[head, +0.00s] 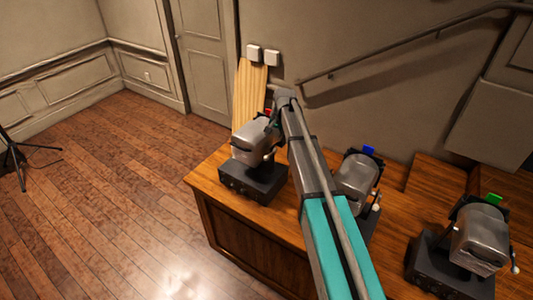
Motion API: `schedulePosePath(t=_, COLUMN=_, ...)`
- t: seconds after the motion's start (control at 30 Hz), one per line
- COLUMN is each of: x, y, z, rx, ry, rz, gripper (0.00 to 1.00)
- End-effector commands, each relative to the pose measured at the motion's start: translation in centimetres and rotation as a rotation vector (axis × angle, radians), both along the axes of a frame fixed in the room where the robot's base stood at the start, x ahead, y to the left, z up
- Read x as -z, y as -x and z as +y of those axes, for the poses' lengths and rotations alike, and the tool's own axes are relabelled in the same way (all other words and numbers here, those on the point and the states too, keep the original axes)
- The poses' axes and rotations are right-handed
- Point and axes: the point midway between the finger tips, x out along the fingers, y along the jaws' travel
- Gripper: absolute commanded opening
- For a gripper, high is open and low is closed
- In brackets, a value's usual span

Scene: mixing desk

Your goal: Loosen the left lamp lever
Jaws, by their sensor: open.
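The left lamp (252,142) is a silver cylinder on a black base (250,184), at the left end of the desk, with a red tab (267,111) at its top. A small pale knob on its right side, near my arm, looks like the end of its lever (268,157). My arm reaches in from the lower right, and my gripper (272,122) is at the upper right of this lamp. The gripper is open and small in the picture. I cannot tell whether it touches the lamp or the lever.
A middle lamp with a blue tab (357,176) stands partly behind my arm. A right lamp with a green tab (478,238) stands farther right. All are on the wooden desk (212,176). A wall and handrail (420,40) rise behind. The floor at left is mostly clear.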

Motion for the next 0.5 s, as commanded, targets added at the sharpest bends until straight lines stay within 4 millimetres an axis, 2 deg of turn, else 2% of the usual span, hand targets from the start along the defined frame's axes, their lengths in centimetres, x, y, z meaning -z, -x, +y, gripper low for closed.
schedulePosePath(t=0.5, x=0.33, y=-0.04, z=0.05, rx=0.0, ry=-0.001, rz=0.0, gripper=0.7)
